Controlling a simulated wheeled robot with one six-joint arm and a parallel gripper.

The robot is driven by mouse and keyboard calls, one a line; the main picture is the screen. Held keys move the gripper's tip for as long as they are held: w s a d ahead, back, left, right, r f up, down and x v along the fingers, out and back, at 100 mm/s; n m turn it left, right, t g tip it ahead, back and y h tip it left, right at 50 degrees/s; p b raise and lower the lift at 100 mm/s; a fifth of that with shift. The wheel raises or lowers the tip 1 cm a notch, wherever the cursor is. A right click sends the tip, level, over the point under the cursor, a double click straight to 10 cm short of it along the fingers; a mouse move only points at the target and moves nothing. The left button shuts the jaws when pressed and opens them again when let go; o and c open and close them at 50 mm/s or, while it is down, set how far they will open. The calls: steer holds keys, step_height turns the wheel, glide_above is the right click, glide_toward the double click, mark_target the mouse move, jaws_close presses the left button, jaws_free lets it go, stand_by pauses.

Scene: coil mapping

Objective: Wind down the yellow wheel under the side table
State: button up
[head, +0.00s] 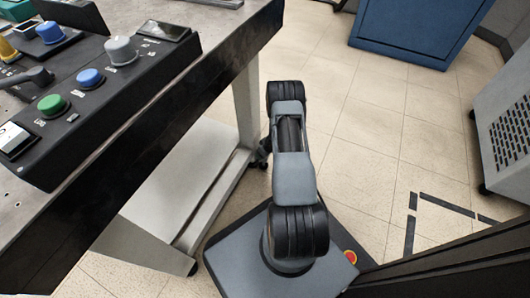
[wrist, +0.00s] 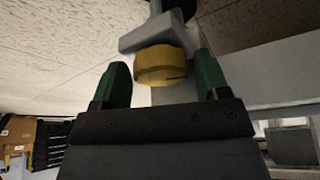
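In the wrist view the yellow wheel (wrist: 161,66) sits under a grey bracket or frame part (wrist: 156,36), close ahead of my gripper. My gripper (wrist: 165,82) has two green fingers, spread apart, with the wheel between and slightly beyond them in the picture. The right finger looks closer to the wheel; I cannot tell whether either touches it. The yellow wheel and my gripper are hidden there.
A control panel (head: 75,140) with green, blue and grey knobs lies on the table. A blue cabinet (head: 415,30) stands at the back and a grey perforated unit (head: 500,125) at the right. Tiled floor (head: 365,130) is open between them. Brown boxes (wrist: 18,135) show in the wrist view.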

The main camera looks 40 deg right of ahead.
steer(key=shift+o, duration=1.3)
steer(key=shift+n, duration=0.3)
